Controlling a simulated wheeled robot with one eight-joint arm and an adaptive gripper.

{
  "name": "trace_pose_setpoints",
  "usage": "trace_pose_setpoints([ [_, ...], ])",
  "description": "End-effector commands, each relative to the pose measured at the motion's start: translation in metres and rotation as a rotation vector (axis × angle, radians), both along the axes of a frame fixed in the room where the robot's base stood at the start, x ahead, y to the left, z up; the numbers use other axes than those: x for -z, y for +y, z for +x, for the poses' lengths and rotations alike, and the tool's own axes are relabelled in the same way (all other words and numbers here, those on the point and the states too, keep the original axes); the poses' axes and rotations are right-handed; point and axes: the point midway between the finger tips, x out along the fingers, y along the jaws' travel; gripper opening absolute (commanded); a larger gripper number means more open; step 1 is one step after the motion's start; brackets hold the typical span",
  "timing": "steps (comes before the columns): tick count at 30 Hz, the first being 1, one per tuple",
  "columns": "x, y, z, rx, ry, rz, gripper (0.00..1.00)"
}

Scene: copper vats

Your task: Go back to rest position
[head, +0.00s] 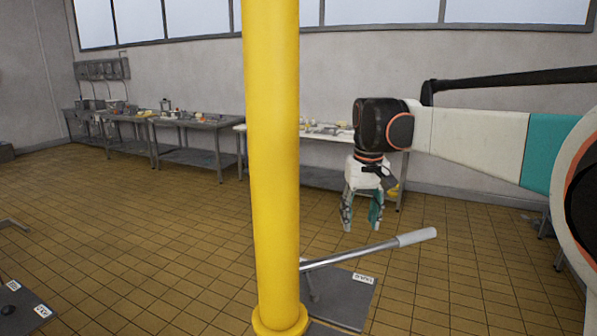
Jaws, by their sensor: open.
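My gripper (361,222) hangs from the end of my arm, right of centre in the head view. It points down, with its two fingers apart and nothing between them. My arm reaches in from the right edge. Beyond and below the gripper, in the picture, a metal lever with a pale grip (416,237) slants up to the right from a grey floor plate (345,300). I cannot tell how far the gripper is from the lever.
A thick yellow post (272,170) stands left of my gripper and hides part of the lever's base. Grey work tables (195,122) with small items line the back wall. Another grey plate (22,312) lies at the lower left. The tiled floor (130,220) between is mostly clear.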

Motion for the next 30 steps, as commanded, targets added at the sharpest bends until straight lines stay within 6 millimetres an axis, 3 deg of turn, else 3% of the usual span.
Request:
trace_pose_setpoints([
  [1,-0.002,-0.004,-0.016,0.005,-0.021,0.002,0.46],
  [8,-0.003,-0.018,-0.079,0.026,-0.127,0.008,0.46],
  [14,0.009,-0.029,-0.135,0.043,-0.219,0.014,0.46],
  [20,0.034,-0.038,-0.191,0.061,-0.311,0.018,0.46],
  [30,0.096,-0.049,-0.273,0.090,-0.459,0.023,0.46],
])
